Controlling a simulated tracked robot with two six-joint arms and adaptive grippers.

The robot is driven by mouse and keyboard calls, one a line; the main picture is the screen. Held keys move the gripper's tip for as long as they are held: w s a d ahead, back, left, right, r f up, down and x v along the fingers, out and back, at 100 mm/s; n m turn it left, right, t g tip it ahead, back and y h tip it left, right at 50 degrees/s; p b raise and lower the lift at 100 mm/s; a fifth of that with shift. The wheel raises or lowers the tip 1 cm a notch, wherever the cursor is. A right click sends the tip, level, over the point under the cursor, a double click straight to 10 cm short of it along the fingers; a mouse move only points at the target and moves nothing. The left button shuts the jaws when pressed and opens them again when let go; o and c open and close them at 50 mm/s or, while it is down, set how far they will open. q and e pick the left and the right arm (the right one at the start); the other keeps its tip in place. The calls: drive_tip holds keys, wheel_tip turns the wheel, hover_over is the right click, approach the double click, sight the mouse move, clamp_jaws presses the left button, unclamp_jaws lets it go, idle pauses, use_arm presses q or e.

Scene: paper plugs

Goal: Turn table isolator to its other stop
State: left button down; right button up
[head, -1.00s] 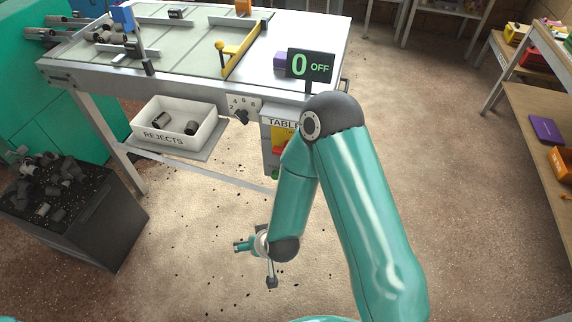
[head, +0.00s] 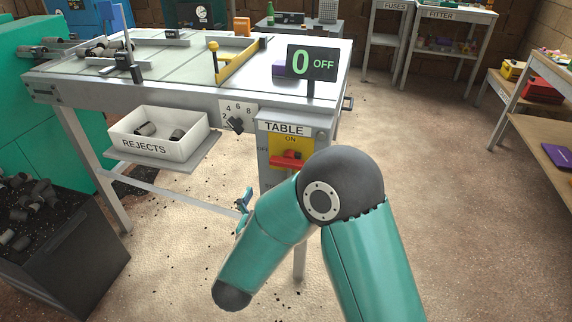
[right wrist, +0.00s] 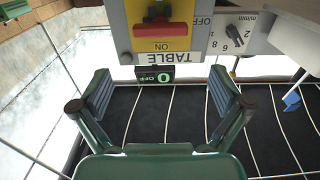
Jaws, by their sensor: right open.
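The table isolator (head: 263,147) is a grey box with a yellow plate, hanging under the table's front right and marked TABLE. Its red handle (head: 288,160) lies crosswise, level with the OFF mark on the left; ON is above. My right arm hides the box's lower part. In the right wrist view the isolator appears upside down, its red handle (right wrist: 160,27) at the top. My right gripper (right wrist: 160,90) is open and empty, its fingers apart and clear of the handle. In the head view only part of the gripper (head: 243,208) shows, below and left of the isolator. My left gripper is out of view.
A sign (head: 312,63) on the table reads 0 OFF. A numbered dial (head: 236,124) sits left of the isolator. A white REJECTS tray (head: 190,146) holds dark plugs. A dark bin (head: 75,260) stands at left. The floor to the right is open.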

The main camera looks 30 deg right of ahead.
sight(286, 165)
drive_tip(key=x, duration=1.3)
drive_tip(key=shift+w, duration=0.15)
drive_tip(key=shift+c, duration=0.2)
